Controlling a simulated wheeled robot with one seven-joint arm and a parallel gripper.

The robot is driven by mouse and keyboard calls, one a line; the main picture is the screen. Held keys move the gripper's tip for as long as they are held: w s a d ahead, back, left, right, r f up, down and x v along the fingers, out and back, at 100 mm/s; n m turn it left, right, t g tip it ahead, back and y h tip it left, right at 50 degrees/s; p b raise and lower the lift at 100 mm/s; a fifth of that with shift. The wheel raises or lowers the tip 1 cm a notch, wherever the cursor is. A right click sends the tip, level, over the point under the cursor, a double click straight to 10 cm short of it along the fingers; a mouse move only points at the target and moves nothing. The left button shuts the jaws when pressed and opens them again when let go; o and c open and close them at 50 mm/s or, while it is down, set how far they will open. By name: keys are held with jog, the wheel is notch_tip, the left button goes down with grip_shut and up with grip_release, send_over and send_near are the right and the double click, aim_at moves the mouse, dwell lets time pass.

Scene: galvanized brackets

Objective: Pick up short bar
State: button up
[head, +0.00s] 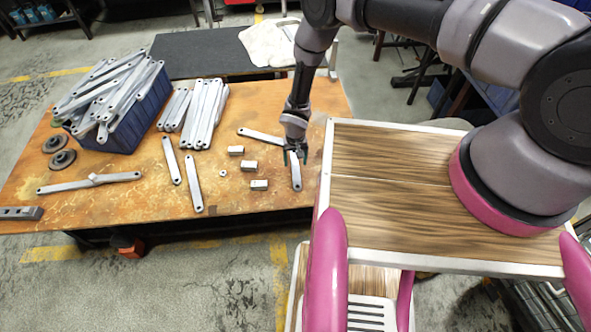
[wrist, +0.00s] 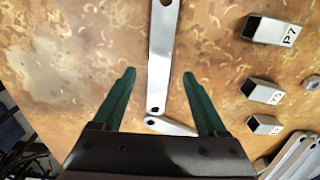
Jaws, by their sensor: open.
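A short grey metal bar (head: 296,180) with a hole at each end lies flat on the rusty orange table, near its right edge. In the wrist view this bar (wrist: 161,55) runs lengthwise between my fingers, its far end at the top edge. My gripper (head: 295,156) is over the bar's back end in the head view, pointing down. In the wrist view my gripper (wrist: 159,75) is open, with a green finger on each side of the bar and clear gaps. A second bar (head: 260,135) lies behind; its end (wrist: 172,126) shows partly hidden by the gripper body.
More bars (head: 194,184) lie further left. A blue bin (head: 128,128) heaped with bars is at the back left. My wooden-topped base borders the table's right side.

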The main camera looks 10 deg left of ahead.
aim_at(295, 168)
notch_tip(295, 168, down, 4)
jog(key=shift+r, duration=0.15)
grip_shut()
jog(key=shift+r, duration=0.15)
